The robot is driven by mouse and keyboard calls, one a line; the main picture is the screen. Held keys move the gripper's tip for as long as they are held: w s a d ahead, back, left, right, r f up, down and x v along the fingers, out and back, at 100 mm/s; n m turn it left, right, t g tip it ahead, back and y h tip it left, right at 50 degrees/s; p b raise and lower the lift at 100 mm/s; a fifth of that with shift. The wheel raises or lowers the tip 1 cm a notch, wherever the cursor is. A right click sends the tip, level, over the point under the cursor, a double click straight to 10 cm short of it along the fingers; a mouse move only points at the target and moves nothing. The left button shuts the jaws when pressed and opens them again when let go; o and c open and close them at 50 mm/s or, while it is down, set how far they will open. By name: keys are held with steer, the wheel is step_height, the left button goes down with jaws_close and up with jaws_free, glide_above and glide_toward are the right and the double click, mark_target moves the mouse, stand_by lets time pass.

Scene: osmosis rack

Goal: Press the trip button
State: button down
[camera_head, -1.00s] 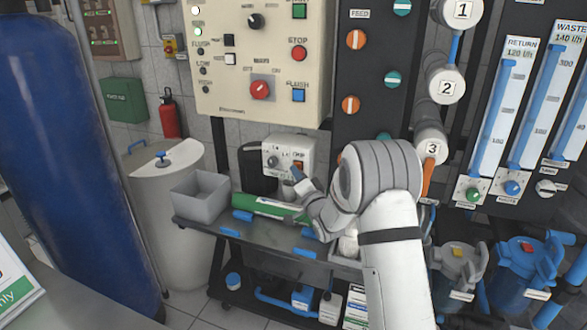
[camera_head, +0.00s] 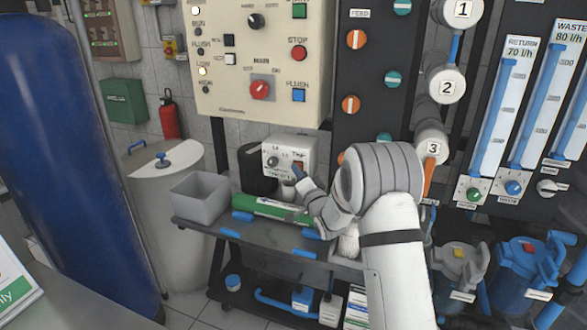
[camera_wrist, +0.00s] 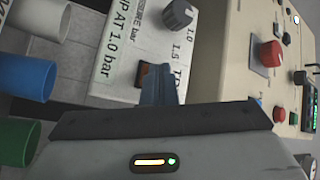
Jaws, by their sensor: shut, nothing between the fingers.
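The trip button, a small orange-brown square (camera_head: 299,165), is on the front of a white pressure switch box (camera_head: 301,143) above the cart. The wrist view shows the button (camera_wrist: 143,74) beside a grey knob (camera_wrist: 180,14), with lettering reading "AT 1.0 bar". My gripper (camera_head: 296,173) is shut and empty, with its blue fingertips at the box front by the button. In the wrist view the fingers (camera_wrist: 161,84) cover part of the button. I cannot tell whether they touch it.
A green-and-white tube (camera_head: 270,208) and a grey bin (camera_head: 200,197) are on the cart below. The cream control panel (camera_head: 225,95) is above, with its amber LOW lamp lit. Valves, numbered housings and flow meters (camera_head: 510,105) stand to the right.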

steer(key=shift+s, duration=0.1)
steer(key=shift+s+a+b, duration=0.3)
steer(key=shift+s+b, duration=0.25)
steer(key=shift+s, duration=0.15)
steer(key=s, duration=0.1)
steer(key=s+a+b, duration=0.1)
steer(key=s, duration=0.1)
steer(key=s+a+b, duration=0.1)
steer(key=shift+s, duration=0.35)
stand_by(0.5)
